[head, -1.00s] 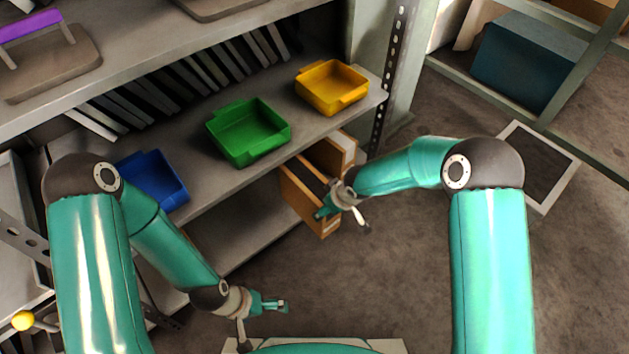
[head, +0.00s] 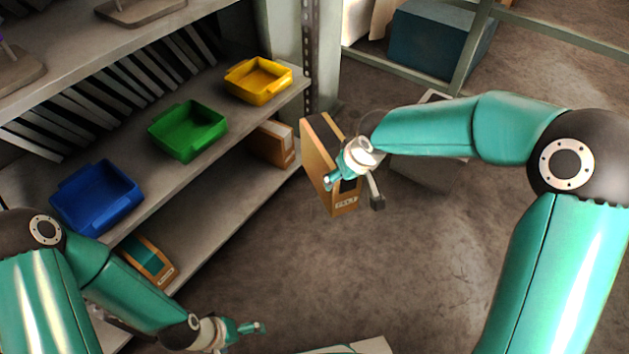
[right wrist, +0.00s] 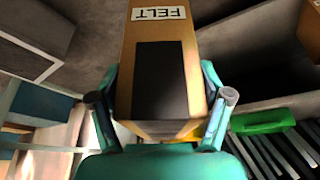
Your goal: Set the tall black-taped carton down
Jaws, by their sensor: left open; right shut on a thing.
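The tall black-taped carton (head: 318,150) is brown, with a dark band of tape and a white label at its lower end. My right gripper (head: 352,182) is shut on it and holds it out in front of the shelf, seemingly above the floor. In the right wrist view the carton (right wrist: 160,32) sits between both fingers, with its black tape facing the camera and a label reading FELT. Its underside is hidden. My left gripper (head: 252,328) is open and empty, low in the head view.
Blue (head: 97,196), green (head: 188,131) and yellow (head: 258,80) bins stand on the shelf. Another carton (head: 275,144) and a teal-and-brown box (head: 147,260) are on the lower shelf. Brown floor (head: 300,270) is clear in front.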

